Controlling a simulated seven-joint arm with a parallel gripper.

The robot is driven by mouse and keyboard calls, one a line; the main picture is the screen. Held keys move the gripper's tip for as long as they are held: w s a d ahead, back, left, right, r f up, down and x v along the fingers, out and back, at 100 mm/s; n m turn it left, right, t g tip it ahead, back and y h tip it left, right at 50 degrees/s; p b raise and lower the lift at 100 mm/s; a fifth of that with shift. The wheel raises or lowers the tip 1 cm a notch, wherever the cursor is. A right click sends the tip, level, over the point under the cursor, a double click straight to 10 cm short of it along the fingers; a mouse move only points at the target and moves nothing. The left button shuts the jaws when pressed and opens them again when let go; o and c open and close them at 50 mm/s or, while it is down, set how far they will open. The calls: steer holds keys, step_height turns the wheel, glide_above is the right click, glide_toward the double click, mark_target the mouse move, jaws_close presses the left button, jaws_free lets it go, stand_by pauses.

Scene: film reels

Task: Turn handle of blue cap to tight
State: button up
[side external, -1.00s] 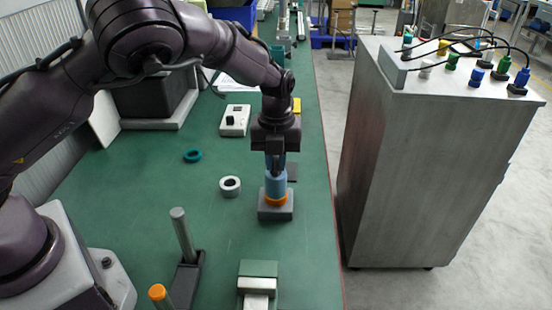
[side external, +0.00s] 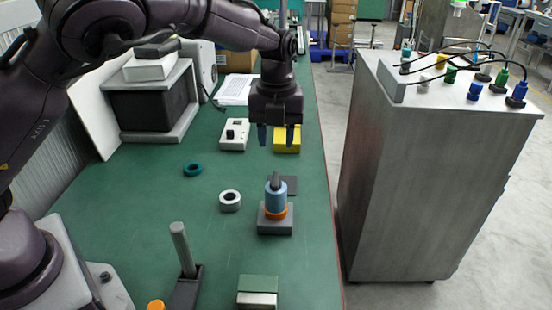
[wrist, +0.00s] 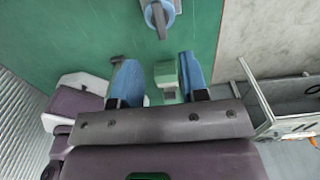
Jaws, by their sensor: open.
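The blue cap (side external: 282,190) stands upright on an orange ring (side external: 277,212) over a grey square base (side external: 275,227). Its dark grey handle (side external: 275,180) is a bar across the top. In the wrist view the cap (wrist: 172,7) is at the top edge, partly cut off, and its handle (wrist: 159,20) points roughly down the picture. My gripper (side external: 275,146) is open and empty, above the cap and clear of it. Its two blue fingers (wrist: 156,68) are spread wide in the wrist view. Whether the cap is tight cannot be told.
A grey ring (side external: 230,201) and a teal ring (side external: 193,170) lie left of the cap. A white box with a knob (side external: 234,135) and a yellow block (side external: 287,140) are behind. A grey post (side external: 182,250) stands front left. A tall grey cabinet (side external: 430,180) is beyond the right table edge.

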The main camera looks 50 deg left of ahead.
step_height(320, 180, up, 4)
steer(key=shift+f, duration=0.1)
stand_by(0.4)
